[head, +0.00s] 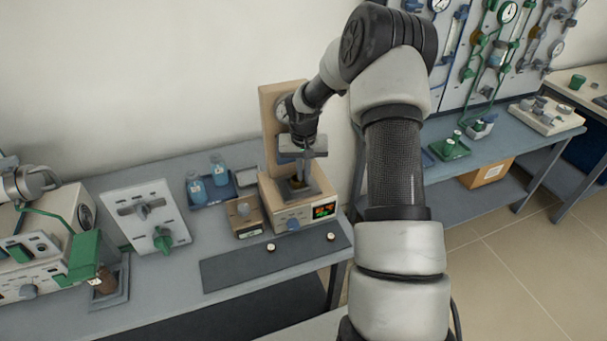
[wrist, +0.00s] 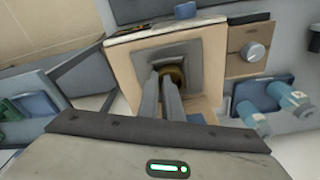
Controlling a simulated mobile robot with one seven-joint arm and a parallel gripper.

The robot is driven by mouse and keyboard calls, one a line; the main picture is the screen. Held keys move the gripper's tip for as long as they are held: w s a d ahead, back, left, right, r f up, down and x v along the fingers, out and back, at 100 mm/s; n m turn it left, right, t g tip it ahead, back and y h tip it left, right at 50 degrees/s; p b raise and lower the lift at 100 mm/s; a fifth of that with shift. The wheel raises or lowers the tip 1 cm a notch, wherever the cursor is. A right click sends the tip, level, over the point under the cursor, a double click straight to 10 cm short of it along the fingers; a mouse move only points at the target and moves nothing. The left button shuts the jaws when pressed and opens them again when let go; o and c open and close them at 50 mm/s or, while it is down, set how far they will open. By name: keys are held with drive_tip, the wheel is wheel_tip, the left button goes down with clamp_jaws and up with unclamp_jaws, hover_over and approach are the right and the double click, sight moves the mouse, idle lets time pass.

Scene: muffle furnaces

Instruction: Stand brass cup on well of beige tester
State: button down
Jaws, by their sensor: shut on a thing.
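The beige tester (head: 292,216) stands on the bench with a lit display and a blue knob on its front. Its grey square well plate (wrist: 200,52) shows in the wrist view. My gripper (head: 299,177) points down over the well, and its two fingers (wrist: 172,84) are shut on the brass cup (wrist: 174,74). The cup is at the middle of the well plate, mostly hidden behind the fingers. I cannot tell whether its base touches the well.
A small brown block with a knob (head: 244,217) stands left of the tester. Blue bottles (head: 219,169) sit in a blue tray behind it. A dark mat (head: 235,269) with two small pieces lies in front. The tester's tall beige back column (head: 268,110) rises close to my gripper.

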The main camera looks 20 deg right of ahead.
drive_tip(key=c, duration=1.9)
unclamp_jaws()
drive_tip(key=shift+f, duration=0.1)
drive_tip(key=shift+c, duration=0.2)
wheel_tip(320, 180, up, 13)
drive_tip(key=s+p, duration=0.1)
drive_tip(key=shift+s+a, duration=0.2)
drive_tip(key=shift+a, duration=0.05)
